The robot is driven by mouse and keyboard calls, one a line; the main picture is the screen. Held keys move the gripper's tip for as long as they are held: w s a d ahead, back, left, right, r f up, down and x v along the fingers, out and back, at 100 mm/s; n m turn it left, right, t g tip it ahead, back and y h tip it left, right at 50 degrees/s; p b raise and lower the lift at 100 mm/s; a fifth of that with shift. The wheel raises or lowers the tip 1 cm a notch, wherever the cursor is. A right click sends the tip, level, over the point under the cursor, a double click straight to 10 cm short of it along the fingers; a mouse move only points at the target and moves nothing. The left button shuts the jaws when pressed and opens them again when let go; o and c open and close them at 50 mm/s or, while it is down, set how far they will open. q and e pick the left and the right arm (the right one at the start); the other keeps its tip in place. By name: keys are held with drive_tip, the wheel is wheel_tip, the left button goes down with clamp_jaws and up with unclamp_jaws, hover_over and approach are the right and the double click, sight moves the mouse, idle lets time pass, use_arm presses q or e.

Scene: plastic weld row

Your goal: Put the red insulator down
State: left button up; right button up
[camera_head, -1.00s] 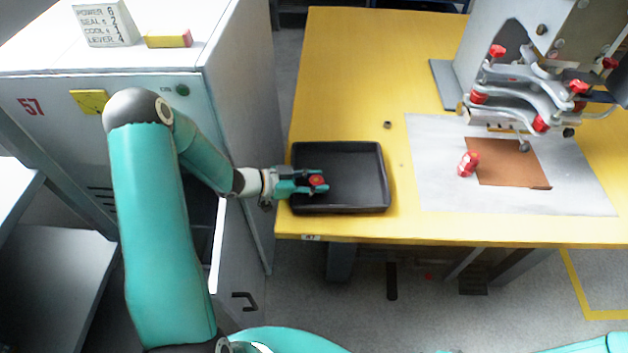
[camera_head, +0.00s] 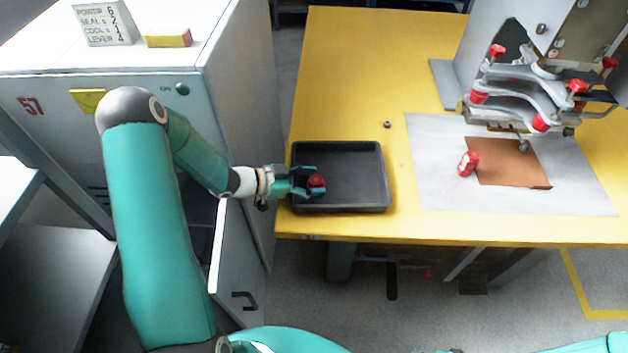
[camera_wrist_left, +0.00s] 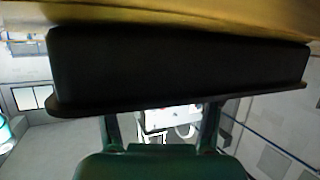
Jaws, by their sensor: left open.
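My left gripper (camera_head: 313,180) reaches in over the tray's left edge. The insulator is not visible there. My right gripper is not in view.
A red and white piece (camera_head: 468,163) lies by a brown sheet (camera_head: 510,165) on a pale mat (camera_head: 440,190). A clamp machine (camera_head: 530,90) stands behind. A small nut (camera_head: 387,125) lies beyond the tray. A grey cabinet (camera_head: 240,120) stands left of the table.

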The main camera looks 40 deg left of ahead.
use_arm(q)
drive_tip(key=v, duration=0.6)
drive_tip(key=shift+s+a, duration=0.2)
